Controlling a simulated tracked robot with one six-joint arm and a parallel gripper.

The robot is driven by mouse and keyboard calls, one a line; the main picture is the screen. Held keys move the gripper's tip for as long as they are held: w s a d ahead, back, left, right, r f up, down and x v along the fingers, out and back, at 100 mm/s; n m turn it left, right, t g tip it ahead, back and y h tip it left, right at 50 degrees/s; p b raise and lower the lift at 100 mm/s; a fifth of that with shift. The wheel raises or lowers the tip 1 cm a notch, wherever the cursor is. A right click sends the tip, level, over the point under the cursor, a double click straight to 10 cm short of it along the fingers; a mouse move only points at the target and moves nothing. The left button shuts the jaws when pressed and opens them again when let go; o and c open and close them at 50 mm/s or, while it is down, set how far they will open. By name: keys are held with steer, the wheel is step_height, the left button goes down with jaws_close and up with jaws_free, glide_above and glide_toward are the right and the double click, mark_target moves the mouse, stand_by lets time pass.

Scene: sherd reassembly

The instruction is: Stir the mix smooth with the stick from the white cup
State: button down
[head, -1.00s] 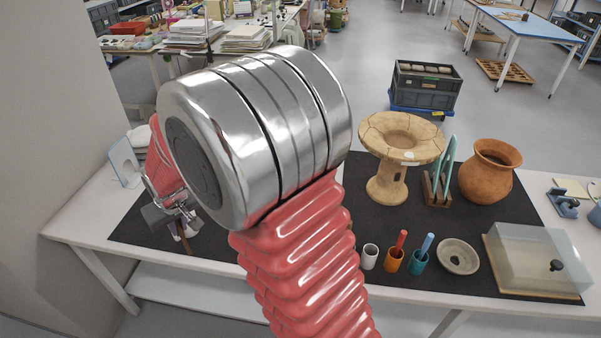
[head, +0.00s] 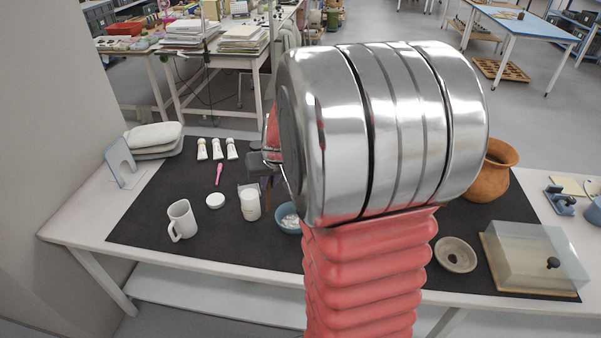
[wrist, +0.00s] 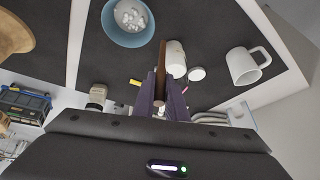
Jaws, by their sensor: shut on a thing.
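My gripper (wrist: 160,103) is shut on a slim brown stick (wrist: 161,62), which points away from the jaws. In the head view the gripper (head: 262,165) is partly hidden behind my arm, above the mat. A blue bowl (head: 276,221) holding a whitish, lumpy mix (head: 290,221) sits just right of the gripper, partly covered by my arm. In the wrist view the bowl (wrist: 112,38) is at the top, left of the stick and apart from it.
A white jar (head: 250,205) stands close left of the bowl, with a round white lid (head: 215,201) beside it. White tubes (head: 217,150) and a pink tool (head: 219,173) lie behind. A ring-shaped dish (head: 456,254), a clear-covered box (head: 535,262) and a clay pot (head: 490,172) are at the right.

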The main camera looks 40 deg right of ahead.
steer(key=s+d+r+m, duration=0.1)
steer(key=s+d, duration=0.3)
steer(key=d, duration=0.2)
steer(key=shift+s+d+r+m+h, duration=0.25)
steer(key=shift+s+r+m+h, duration=0.05)
steer(key=shift+h, duration=0.1)
steer(key=shift+f, duration=0.2)
step_height(320, 180, down, 10)
stand_by(1.3)
stand_by(0.4)
